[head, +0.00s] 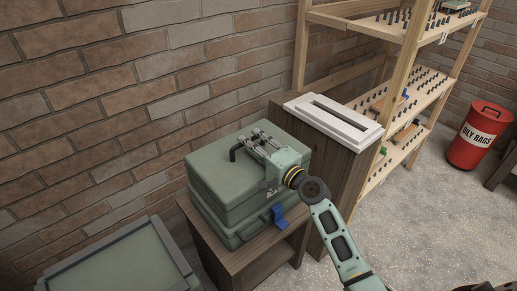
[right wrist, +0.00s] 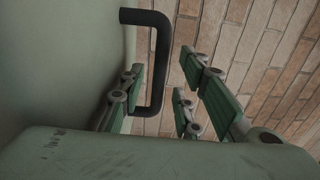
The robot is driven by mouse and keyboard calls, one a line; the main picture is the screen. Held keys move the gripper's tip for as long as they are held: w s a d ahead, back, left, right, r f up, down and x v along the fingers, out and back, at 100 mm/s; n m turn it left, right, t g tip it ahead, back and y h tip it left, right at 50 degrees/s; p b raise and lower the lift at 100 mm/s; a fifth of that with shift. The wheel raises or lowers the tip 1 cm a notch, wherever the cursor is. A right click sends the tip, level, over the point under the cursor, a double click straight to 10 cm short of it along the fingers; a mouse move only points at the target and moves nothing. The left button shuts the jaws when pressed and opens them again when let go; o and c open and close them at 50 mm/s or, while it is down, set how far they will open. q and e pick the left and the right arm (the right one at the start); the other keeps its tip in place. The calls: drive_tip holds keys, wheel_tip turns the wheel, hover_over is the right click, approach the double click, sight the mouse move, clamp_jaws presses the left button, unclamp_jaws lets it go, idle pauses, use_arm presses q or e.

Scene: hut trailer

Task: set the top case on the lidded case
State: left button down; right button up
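A green top case (head: 217,183) lies on another green case (head: 222,229) on a wooden stand by the brick wall. Its black handle (head: 240,150) sticks up at its upper side; the handle also shows in the right wrist view (right wrist: 158,62). A blue latch (head: 278,215) shows at the front of the stack. My right gripper (head: 262,137) is over the top case near the handle. In the right wrist view its fingers (right wrist: 165,92) are spread, with the handle between them and no visible grip. My left gripper is out of view.
A grey-framed green case or bin (head: 120,265), cut off at the lower left, has a flat top. A white slotted box (head: 333,117) stands on a taller wooden cabinet right of the stack. Wooden shelves (head: 410,90) and a red bin (head: 480,135) are farther right.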

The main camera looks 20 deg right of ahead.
drive_tip(key=v, duration=1.2)
drive_tip(key=shift+b, duration=0.35)
drive_tip(key=shift+r, duration=0.15)
